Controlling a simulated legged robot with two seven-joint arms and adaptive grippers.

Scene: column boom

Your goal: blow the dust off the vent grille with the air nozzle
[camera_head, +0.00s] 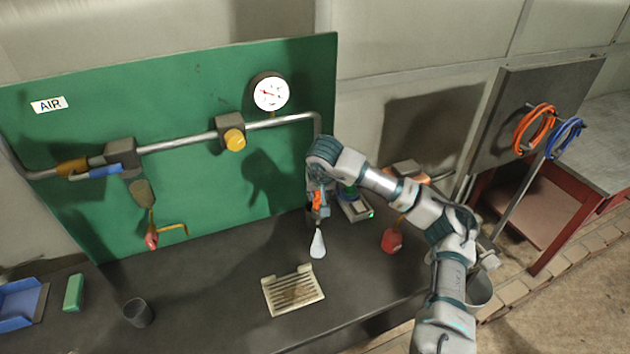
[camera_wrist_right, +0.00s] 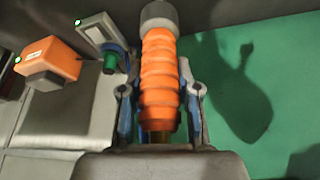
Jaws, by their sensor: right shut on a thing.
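The vent grille (camera_head: 283,306) lies flat on the dark bench, a cream slatted plate with brown dust over its middle. My right gripper (camera_head: 318,210) is above and behind it, apart from it. It is shut on the air nozzle, whose orange ribbed body (camera_wrist_right: 159,85) stands between the fingers in the wrist view, with a grey end at the top. In the head view a white teardrop shape (camera_head: 318,245) extends below the gripper toward the grille; I cannot tell whether it is nozzle or air. My left gripper is not in view.
A green panel (camera_head: 200,95) carries a pipe, a yellow knob (camera_head: 235,139) and a gauge (camera_head: 270,92). A dark cup (camera_head: 138,313), green block (camera_head: 74,292) and blue tray (camera_head: 20,303) stand left. A red object (camera_head: 391,241) is right of the grille. Bench around the grille is clear.

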